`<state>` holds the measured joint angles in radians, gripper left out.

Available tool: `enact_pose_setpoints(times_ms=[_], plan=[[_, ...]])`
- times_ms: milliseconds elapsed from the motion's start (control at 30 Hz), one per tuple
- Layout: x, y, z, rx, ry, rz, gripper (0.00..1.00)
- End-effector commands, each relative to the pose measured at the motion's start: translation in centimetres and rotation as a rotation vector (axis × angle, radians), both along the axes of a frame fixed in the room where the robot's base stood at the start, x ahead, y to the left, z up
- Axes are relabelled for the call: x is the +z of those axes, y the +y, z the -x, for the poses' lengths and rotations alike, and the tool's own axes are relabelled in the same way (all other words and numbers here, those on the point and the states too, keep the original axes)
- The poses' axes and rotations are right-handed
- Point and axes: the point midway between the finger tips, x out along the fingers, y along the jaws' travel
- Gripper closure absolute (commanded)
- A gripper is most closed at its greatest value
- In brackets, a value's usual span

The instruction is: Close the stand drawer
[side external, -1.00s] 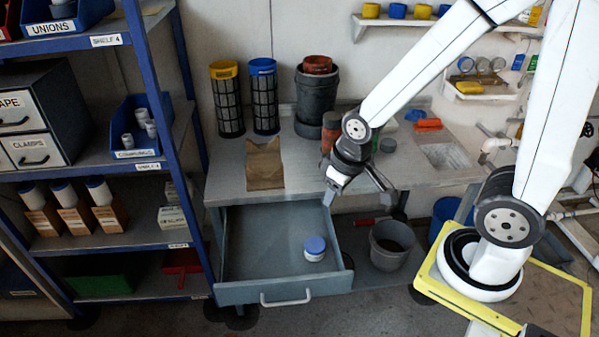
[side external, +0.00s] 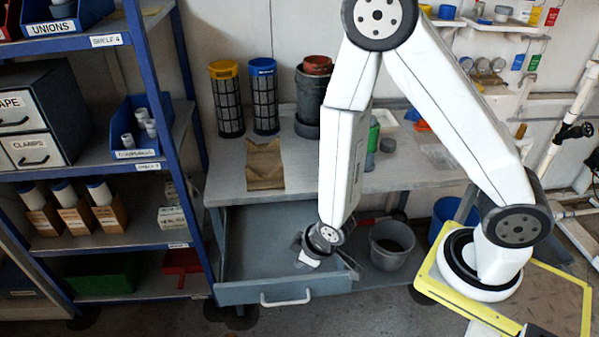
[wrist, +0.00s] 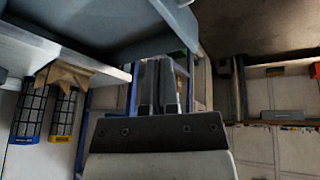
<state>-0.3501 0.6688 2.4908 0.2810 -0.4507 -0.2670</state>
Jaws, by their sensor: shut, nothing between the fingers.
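The stand drawer (side external: 240,292) is pulled well out from under the grey workbench, with its light handle (side external: 286,298) on the front panel. My gripper (side external: 354,270) is low at the drawer's right front corner, pointing down and right; I cannot tell whether it touches the drawer. Its fingers are together and empty in the wrist view (wrist: 159,84). A blue-grey drawer panel (wrist: 170,22) fills the top of that view. The jar inside the drawer is mostly or wholly hidden behind my wrist.
A grey bucket (side external: 391,243) stands just right of the drawer. A blue-framed shelf unit (side external: 170,135) stands to the left. Floor before the drawer looks clear.

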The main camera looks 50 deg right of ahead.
Motion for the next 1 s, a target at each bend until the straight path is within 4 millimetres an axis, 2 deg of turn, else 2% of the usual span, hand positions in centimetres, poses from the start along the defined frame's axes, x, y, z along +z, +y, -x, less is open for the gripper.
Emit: enact_pose_setpoints(times_ms=[33, 200, 500, 700, 1000], plan=[[-1.0, 0.3, 0.5, 0.021, -0.006, 0.017, 1.0], [-3.6, 0.7, 1.5, 0.087, -0.056, 0.079, 1.0], [-7.3, 0.6, 3.7, 0.211, -0.151, 0.205, 1.0], [-8.3, 0.3, 4.5, 0.26, -0.191, 0.256, 1.0], [-8.4, 0.2, 4.6, 0.268, -0.201, 0.265, 1.0]])
